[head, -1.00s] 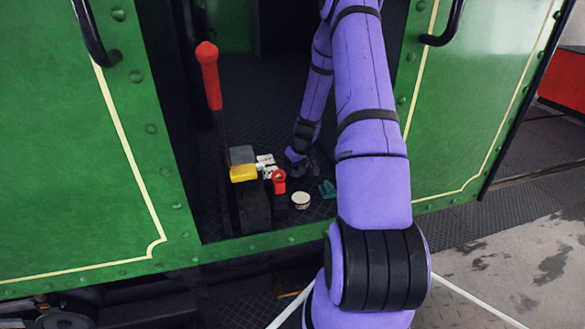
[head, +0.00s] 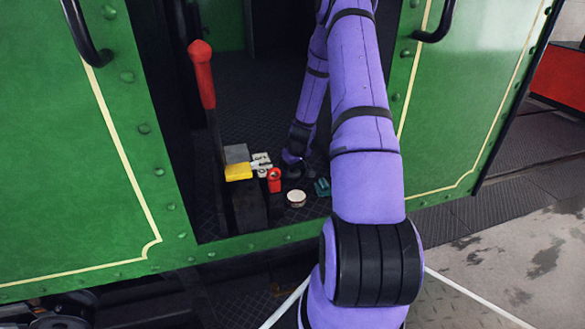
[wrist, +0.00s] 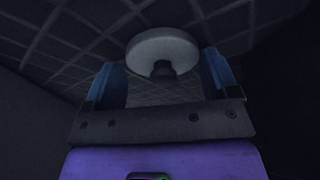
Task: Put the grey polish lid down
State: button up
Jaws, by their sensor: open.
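In the wrist view the grey lid (wrist: 162,45) is a pale round disc with a dark knob facing me. It sits just beyond and between the fingertips of my gripper (wrist: 162,72). The two blue fingers are spread apart, one on each side, with gaps to the knob. The lid appears to lie against the dark gridded floor, but I cannot tell for sure whether it touches. In the head view my arm reaches into the tram doorway; the fingertips and the lid cannot be made out there.
A red-handled lever (head: 201,75) rises at the left. Green side panels (head: 455,110) frame the doorway.

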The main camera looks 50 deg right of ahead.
jog(key=shift+s+a+f, duration=0.1)
jog(key=shift+a+f, duration=0.2)
jog(key=shift+a, duration=0.3)
jog(key=shift+r, duration=0.45)
jog(key=v, duration=1.1)
jog(key=shift+d+r, duration=0.35)
jog(key=shift+r, duration=0.15)
